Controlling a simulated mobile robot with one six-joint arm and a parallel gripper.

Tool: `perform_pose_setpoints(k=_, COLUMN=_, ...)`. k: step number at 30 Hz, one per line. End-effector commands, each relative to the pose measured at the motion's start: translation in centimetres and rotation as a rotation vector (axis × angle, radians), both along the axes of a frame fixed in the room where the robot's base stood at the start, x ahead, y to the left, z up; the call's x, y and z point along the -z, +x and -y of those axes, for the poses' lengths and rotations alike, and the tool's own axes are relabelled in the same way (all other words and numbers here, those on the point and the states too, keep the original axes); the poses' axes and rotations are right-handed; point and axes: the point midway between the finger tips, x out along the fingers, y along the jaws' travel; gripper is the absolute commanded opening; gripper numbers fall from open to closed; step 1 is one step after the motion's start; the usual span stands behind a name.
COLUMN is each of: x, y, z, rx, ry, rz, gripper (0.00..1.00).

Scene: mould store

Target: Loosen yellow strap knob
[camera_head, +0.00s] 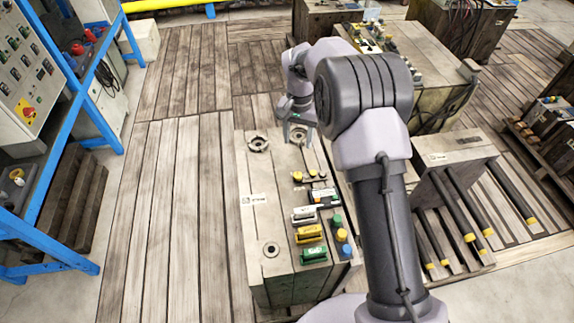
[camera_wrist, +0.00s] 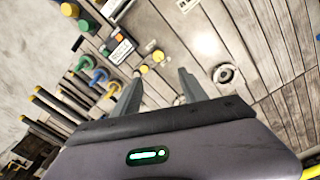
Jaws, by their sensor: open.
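Two small yellow knobs sit close together on top of the pale wooden mould block (camera_head: 262,222). In the head view they are the left knob (camera_head: 297,176) and the right knob (camera_head: 313,174). Both also show in the wrist view, one farther up (camera_wrist: 158,56) and one lower (camera_wrist: 143,69). I cannot tell which one is the strap knob. My gripper (camera_head: 296,136) is over the far end of the block, beyond the knobs. In the wrist view its fingers (camera_wrist: 159,92) are apart with nothing between them, and the knobs lie ahead of the fingertips.
Round grey fittings (camera_head: 258,144) sit on the block; one shows in the wrist view (camera_wrist: 223,74). Nearer are a yellow connector (camera_head: 309,233), a green one (camera_head: 314,255) and a blue knob (camera_head: 342,235). A blue-framed rack (camera_head: 58,215) stands left. Plank floor (camera_head: 185,215) between is clear.

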Motion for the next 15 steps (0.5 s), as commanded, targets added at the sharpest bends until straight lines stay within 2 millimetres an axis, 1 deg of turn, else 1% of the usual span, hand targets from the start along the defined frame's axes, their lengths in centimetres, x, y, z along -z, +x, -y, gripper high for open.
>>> perform_pose_setpoints(k=2, x=1.4, y=-0.1, z=0.0, rx=0.001, ry=-0.001, rz=-0.003, gripper=0.5)
perform_pose_setpoints(k=5, x=4.2, y=-0.1, z=0.1, rx=0.001, ry=-0.002, rz=-0.005, gripper=0.5)
perform_pose_setpoints(k=6, x=5.5, y=-0.1, z=0.0, rx=0.0, ry=-0.001, rz=-0.004, gripper=0.5)
perform_pose_setpoints(k=8, x=7.4, y=-0.1, z=0.0, rx=0.0, ry=-0.001, rz=-0.003, gripper=0.5)
perform_pose_setpoints(k=9, x=8.7, y=-0.1, z=0.1, rx=0.0, ry=-0.001, rz=-0.004, gripper=0.5)
perform_pose_setpoints(k=12, x=11.6, y=-0.1, z=0.1, rx=0.0, ry=-0.001, rz=-0.003, gripper=0.5)
perform_pose_setpoints(k=15, x=14.1, y=-0.1, z=0.1, rx=0.0, ry=0.0, rz=-0.002, gripper=0.5)
